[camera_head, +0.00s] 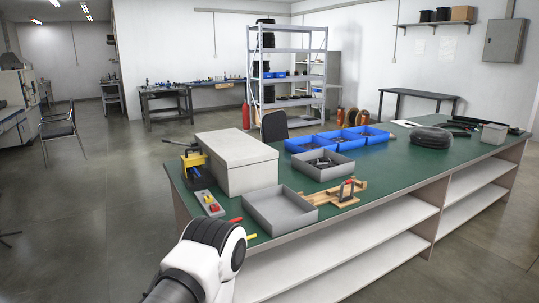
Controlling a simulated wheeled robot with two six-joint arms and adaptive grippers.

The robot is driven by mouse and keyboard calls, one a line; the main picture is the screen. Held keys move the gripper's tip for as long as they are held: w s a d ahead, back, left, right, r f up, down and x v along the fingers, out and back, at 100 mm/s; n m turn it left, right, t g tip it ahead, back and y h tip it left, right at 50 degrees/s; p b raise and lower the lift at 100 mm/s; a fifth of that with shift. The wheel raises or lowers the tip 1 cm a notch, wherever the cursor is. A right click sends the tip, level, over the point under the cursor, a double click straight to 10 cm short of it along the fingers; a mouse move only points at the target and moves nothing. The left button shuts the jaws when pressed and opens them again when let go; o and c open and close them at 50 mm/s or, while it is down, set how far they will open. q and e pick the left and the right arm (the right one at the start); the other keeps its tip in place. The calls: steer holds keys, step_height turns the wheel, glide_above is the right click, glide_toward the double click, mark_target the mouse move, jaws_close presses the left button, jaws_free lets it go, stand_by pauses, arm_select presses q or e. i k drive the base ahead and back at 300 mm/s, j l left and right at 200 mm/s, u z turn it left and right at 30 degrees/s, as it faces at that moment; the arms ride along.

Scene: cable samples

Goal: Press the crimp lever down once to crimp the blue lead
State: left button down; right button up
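A small yellow and black press (193,160) stands at the left end of the green-topped table. A dark lever (176,142) sticks out from its top toward the left, roughly level and slightly higher at its outer end. I cannot make out a blue lead in or near the press; it is too small or hidden. Neither gripper is in view. Only a white and black link of my own arm shows at the bottom, in front of the table's near left corner and apart from the press.
A large grey box (236,165) stands right beside the press. A grey control box with a red button (208,203), an open grey tray (279,221) and a wooden fixture (338,196) lie nearer. Blue bins (311,144) and a black coil (431,136) are farther back. Red and yellow pieces (250,237) lie at the near edge.

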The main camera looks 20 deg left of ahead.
mark_target(163, 140)
steer(key=i+j, duration=0.25)
steer(key=j, duration=0.4)
steer(key=i+j, duration=0.2)
steer(key=j, duration=0.5)
steer(key=i+j, duration=0.25)
steer(key=j, duration=0.4)
steer(key=i+j, duration=0.25)
steer(key=j, duration=0.45)
steer(key=i+j, duration=0.2)
steer(key=j, duration=0.45)
steer(key=i+j, duration=0.25)
steer(key=j, duration=0.4)
steer(key=i+j, duration=0.25)
steer(key=j, duration=0.45)
steer(key=i+j, duration=0.2)
steer(key=j, duration=0.45)
